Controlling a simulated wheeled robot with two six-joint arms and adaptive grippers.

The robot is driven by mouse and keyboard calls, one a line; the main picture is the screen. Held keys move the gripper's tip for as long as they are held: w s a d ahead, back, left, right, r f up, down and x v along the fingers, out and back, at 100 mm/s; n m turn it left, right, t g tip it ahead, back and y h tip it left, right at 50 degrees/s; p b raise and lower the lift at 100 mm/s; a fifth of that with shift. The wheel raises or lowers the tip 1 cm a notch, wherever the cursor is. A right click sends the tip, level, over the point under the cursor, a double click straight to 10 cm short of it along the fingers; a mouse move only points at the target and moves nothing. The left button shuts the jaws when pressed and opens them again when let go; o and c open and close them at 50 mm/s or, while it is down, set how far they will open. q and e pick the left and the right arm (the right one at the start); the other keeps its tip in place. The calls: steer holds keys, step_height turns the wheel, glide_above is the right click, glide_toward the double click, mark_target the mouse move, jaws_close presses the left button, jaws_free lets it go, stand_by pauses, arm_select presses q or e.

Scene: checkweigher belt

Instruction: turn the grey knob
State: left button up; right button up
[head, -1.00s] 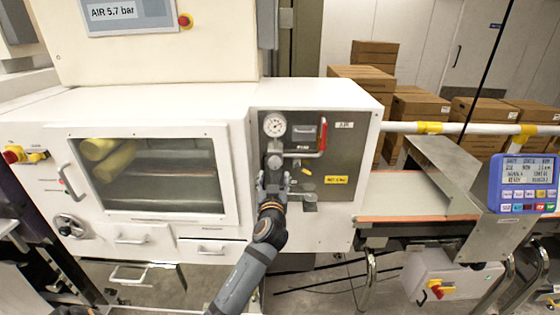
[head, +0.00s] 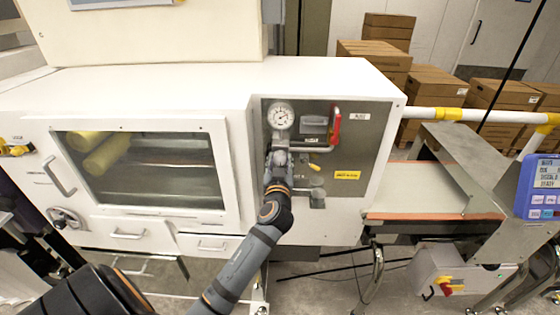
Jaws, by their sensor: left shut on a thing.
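The grey knob (head: 279,143) sits on the grey control panel (head: 365,128), just below the round pressure gauge (head: 280,115). My left gripper (head: 277,157) reaches up to it from below and is shut on it. The fingers and wrist hide most of the knob, so its turn angle cannot be read. My right gripper is not in view.
A red-handled lever (head: 336,126) and grey pipe are close right of the knob. A grey fitting (head: 317,195) sits lower right, below a yellow label (head: 347,175). A windowed door (head: 140,168) is left; a conveyor belt (head: 425,190) is right.

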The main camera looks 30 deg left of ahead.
arm_select(q)
steer(key=c, duration=0.5)
steer(key=shift+o, duration=0.2)
steer(key=shift+f+m+b, duration=0.15)
steer(key=shift+m+b, duration=0.25)
steer(key=shift+b, duration=0.05)
steer(key=shift+m, duration=0.5)
steer(key=o, duration=1.2)
steer(key=shift+c, duration=0.2)
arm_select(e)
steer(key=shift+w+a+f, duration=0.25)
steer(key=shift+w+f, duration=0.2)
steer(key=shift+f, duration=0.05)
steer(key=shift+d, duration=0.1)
arm_select(q)
steer(key=v, duration=0.7)
steer(key=shift+d, duration=0.2)
steer(key=shift+s, duration=0.15)
